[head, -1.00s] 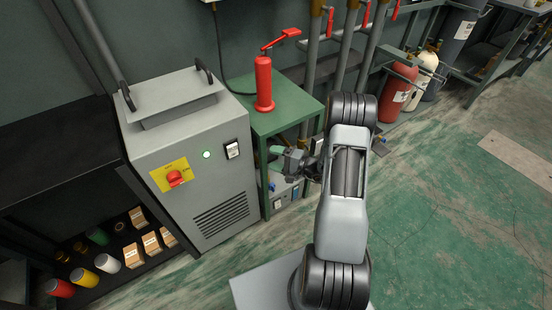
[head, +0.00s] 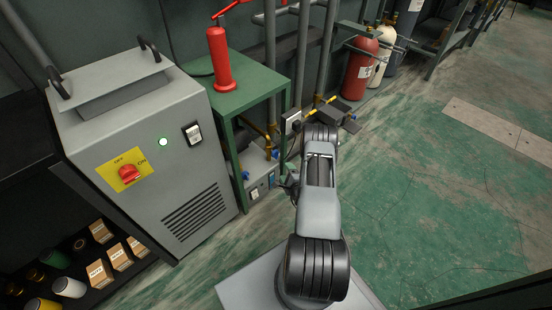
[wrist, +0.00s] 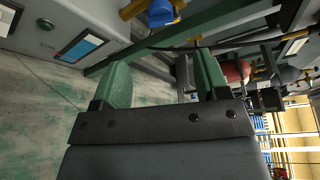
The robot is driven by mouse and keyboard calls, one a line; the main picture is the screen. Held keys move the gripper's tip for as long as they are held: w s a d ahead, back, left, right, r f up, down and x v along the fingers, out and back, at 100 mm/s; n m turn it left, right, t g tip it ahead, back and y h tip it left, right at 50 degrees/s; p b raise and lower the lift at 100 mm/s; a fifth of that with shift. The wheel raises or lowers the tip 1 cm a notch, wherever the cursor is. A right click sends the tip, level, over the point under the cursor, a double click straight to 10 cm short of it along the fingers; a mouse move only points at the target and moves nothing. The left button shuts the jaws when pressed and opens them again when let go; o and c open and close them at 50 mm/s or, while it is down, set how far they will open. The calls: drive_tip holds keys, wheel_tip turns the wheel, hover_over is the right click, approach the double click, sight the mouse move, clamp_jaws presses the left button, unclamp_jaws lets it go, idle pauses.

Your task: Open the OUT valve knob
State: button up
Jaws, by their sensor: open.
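A grey unit (head: 262,176) with small blue knobs stands low under the green table. One blue knob (head: 245,175) is on its left, and another blue knob (head: 276,154) is at its right. In the wrist view a blue knob (wrist: 162,13) on a brass fitting shows at the top edge, beyond the fingertips. My gripper (wrist: 163,75) is open, its two green fingers apart with nothing between them. In the head view my gripper (head: 290,180) is mostly hidden by my arm, just right of the unit.
The green table (head: 255,85) carries a red cylinder (head: 219,60); its leg and rail pass close to the unit. A grey cabinet (head: 150,150) with a red switch stands at left. Pipes and gas cylinders (head: 361,68) line the wall. The floor at right is clear.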

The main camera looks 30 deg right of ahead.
sight(275, 155)
drive_tip(key=b+x, duration=0.4)
drive_tip(key=x, duration=0.8)
drive_tip(key=shift+w, duration=0.15)
